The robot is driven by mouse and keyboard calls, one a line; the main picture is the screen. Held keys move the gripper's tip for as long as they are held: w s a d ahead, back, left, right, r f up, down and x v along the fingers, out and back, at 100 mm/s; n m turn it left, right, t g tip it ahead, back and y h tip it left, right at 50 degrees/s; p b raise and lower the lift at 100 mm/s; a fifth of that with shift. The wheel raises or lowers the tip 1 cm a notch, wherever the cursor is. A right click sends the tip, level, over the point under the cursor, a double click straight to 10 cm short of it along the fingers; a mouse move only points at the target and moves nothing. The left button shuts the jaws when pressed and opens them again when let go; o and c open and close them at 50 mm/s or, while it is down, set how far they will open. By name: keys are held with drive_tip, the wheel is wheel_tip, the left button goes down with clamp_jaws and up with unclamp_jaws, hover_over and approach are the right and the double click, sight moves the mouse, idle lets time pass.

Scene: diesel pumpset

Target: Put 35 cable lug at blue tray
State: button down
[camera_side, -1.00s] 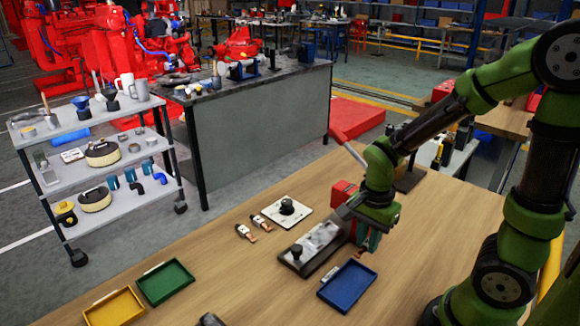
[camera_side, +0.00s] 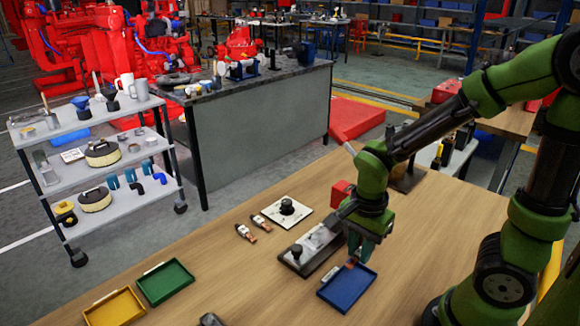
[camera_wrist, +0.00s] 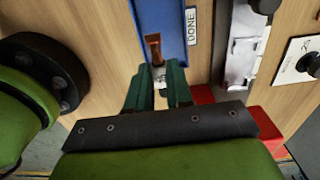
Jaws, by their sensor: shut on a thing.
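My gripper (camera_side: 360,250) is shut on a copper-coloured cable lug (camera_side: 350,263). In the wrist view the lug (camera_wrist: 154,46) sticks out beyond the dark green fingertips (camera_wrist: 160,74), with the blue tray (camera_wrist: 174,36) behind it. In the side view the lug is at the back edge of the blue tray (camera_side: 341,298). I cannot tell whether the lug touches the tray. The number on the lug is not readable. Two more lugs lie on the table, one left (camera_side: 245,233) and one right (camera_side: 262,223), behind the grey fixture.
A grey fixture with a dark base (camera_side: 296,268) stands left of my gripper. Behind it lies a white plate with a black knob (camera_side: 290,210). A red block (camera_side: 341,192) is behind my gripper. Green (camera_side: 166,284) and yellow (camera_side: 115,308) trays lie at the left.

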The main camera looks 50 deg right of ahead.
sight(349, 285)
drive_tip(key=shift+w+a+r, duration=0.1)
drive_tip(key=shift+w+a, duration=0.2)
drive_tip(key=shift+a, duration=0.35)
drive_tip(key=shift+f, duration=3.7)
drive_tip(key=shift+f, duration=0.3)
drive_tip(key=c, duration=0.9)
unclamp_jaws()
drive_tip(key=shift+c, duration=0.2)
drive_tip(key=shift+r, duration=3.5)
